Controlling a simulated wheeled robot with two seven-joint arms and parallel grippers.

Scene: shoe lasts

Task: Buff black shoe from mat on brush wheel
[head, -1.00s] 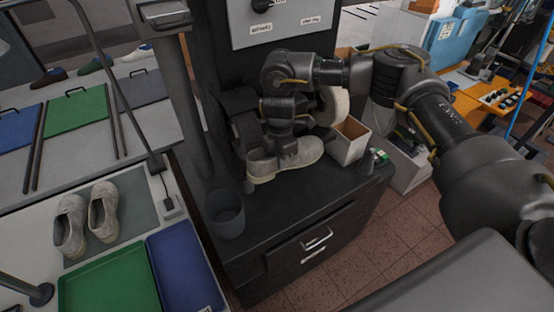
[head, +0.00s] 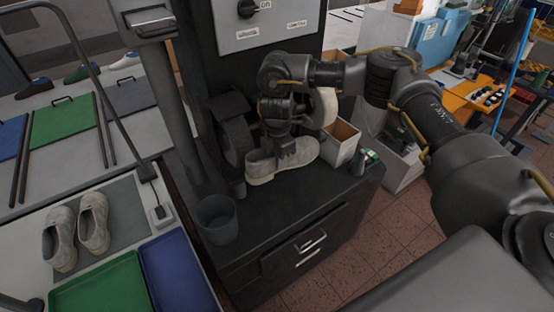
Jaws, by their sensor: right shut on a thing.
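My right gripper (head: 286,152) is shut on a pale grey shoe (head: 262,167), not a black one. It holds the shoe over the black cabinet top (head: 290,205), in front of the machine. The dark brush wheel (head: 238,142) is just behind and left of the shoe; I cannot tell whether they touch. A pale wheel (head: 324,106) is at the right of the machine, partly hidden by my arm. Two more grey shoes (head: 94,222) stand on the grey-green mat (head: 128,215) at the left. My left gripper is not in view.
A dark cup (head: 217,220) stands at the cabinet's left edge. A white open box (head: 341,143) and a small dark bottle (head: 358,163) stand right of the shoe. Green (head: 100,290) and blue (head: 180,275) trays lie at the lower left. A lamp arm (head: 105,90) crosses the left bench.

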